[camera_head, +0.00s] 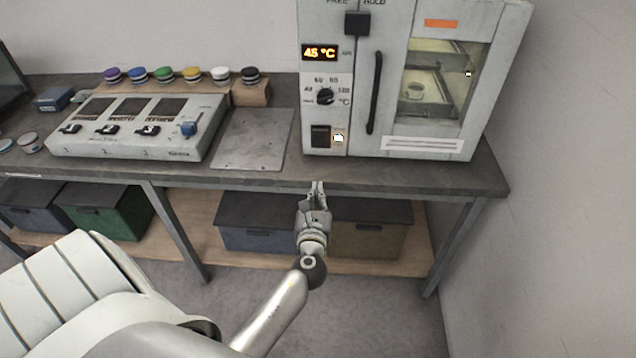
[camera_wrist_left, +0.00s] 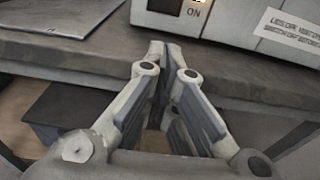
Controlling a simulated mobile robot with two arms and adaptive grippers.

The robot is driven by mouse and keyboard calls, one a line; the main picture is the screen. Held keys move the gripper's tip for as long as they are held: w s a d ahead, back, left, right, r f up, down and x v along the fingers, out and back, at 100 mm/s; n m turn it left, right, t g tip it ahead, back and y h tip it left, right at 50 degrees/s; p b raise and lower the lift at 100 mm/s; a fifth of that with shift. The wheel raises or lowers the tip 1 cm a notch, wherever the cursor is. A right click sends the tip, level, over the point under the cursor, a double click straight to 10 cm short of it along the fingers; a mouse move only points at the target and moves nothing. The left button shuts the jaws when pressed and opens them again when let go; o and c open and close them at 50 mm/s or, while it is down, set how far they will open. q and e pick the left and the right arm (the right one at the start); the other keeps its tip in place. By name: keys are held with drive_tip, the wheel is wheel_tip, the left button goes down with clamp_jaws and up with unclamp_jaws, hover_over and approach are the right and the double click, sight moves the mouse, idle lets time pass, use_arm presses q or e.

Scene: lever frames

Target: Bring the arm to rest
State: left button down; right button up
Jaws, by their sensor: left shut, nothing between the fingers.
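My left gripper (camera_head: 318,188) is in front of the bench's front edge, just below the oven in the head view. Its fingers point toward the bench and are shut with nothing between them. It also shows in the left wrist view (camera_wrist_left: 167,50), with the fingertips near the bench edge. The bench (camera_head: 400,178) carries a white oven (camera_head: 340,230)-free front above the gripper; whether the fingertips touch the bench edge I cannot tell. My right gripper is in neither view.
The oven's display (camera_head: 319,53) reads 45 °C, and its switch (camera_head: 320,136) is beside a lit lamp. A control box (camera_head: 135,145) and a metal plate (camera_head: 250,140) are at left. Lidded bins (camera_head: 105,210) stand on the lower shelf. A wall (camera_head: 560,200) bounds the right.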

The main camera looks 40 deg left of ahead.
use_arm(q)
drive_tip(key=shift+s+d+f, duration=0.1)
drive_tip(key=shift+s+d, duration=0.1)
drive_tip(key=shift+s, duration=0.2)
drive_tip(key=s+d+f+n+g+h, duration=0.25)
drive_tip(key=s+f+n, duration=0.2)
drive_tip(key=f, duration=0.65)
drive_tip(key=s+d+f+n+g+h, duration=0.2)
drive_tip(key=s+d+f+n+g, duration=0.3)
drive_tip(key=f, duration=0.6)
drive_tip(key=s+d+f+n+h, duration=0.1)
drive_tip(key=s+f+n+h, duration=0.15)
drive_tip(key=s+f, duration=0.65)
drive_tip(key=s+d+f+n+g, duration=0.1)
drive_tip(key=s+f+n+g, duration=0.1)
drive_tip(key=s+f+n, duration=0.3)
drive_tip(key=s+f+n+g+h, duration=0.1)
drive_tip(key=s+f+n, duration=0.4)
drive_tip(key=s, duration=0.7)
drive_tip(key=s+d+f+n+g, duration=0.1)
drive_tip(key=s+f+n+g, duration=0.2)
drive_tip(key=s, duration=0.6)
wheel_tip(320, 180, down, 2)
drive_tip(key=shift+d+f+n+h, duration=0.1)
drive_tip(key=shift+d+n+h, duration=0.25)
drive_tip(key=shift+n, duration=0.85)
